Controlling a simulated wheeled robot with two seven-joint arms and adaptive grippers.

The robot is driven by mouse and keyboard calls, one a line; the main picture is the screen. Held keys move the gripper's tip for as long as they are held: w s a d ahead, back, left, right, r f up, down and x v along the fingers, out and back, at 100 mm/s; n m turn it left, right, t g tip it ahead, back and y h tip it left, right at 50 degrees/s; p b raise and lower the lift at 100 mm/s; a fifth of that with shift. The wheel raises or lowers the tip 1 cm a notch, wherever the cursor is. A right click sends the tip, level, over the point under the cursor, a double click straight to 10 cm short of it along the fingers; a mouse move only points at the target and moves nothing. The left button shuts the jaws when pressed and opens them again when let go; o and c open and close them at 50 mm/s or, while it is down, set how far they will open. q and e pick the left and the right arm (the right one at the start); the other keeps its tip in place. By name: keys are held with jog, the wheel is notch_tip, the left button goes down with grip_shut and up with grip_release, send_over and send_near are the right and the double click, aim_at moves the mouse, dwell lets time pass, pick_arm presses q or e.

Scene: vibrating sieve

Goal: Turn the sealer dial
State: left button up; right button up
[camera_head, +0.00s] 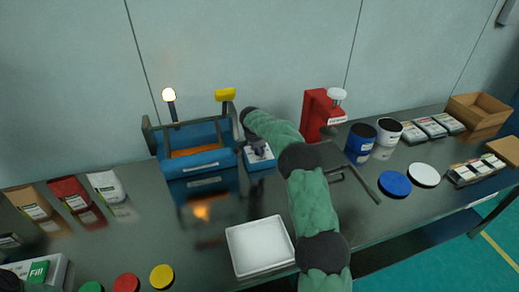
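A red upright machine (317,114), possibly the sealer, stands at the back of the table with a pale round top part (337,95) and a label. I cannot make out a dial on it. A small blue box with a white panel (262,155) sits left of it, beside the blue sieve. My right arm, in a green sleeve, reaches up from the bottom. Its dark gripper (249,143) is over the small box's left part. The fingers are small and dark, so I cannot tell whether they are open or touching the box. My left gripper is not in view.
The blue sieve (206,164) stands left of my gripper, with a lamp (169,96) and yellow part (225,94) behind. A white tray (260,246) lies in front. Blue (361,140) and white (388,130) tubs stand right.

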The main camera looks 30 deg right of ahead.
jog(key=shift+w+r, duration=0.3)
jog(key=shift+r, duration=0.1)
jog(key=o, duration=1.1)
jog(key=shift+c, duration=0.2)
jog(key=shift+w+f, duration=0.1)
jog(key=shift+f, duration=0.15)
jog(key=shift+r, duration=0.1)
jog(key=v, duration=0.7)
jog(key=shift+a+r, duration=0.1)
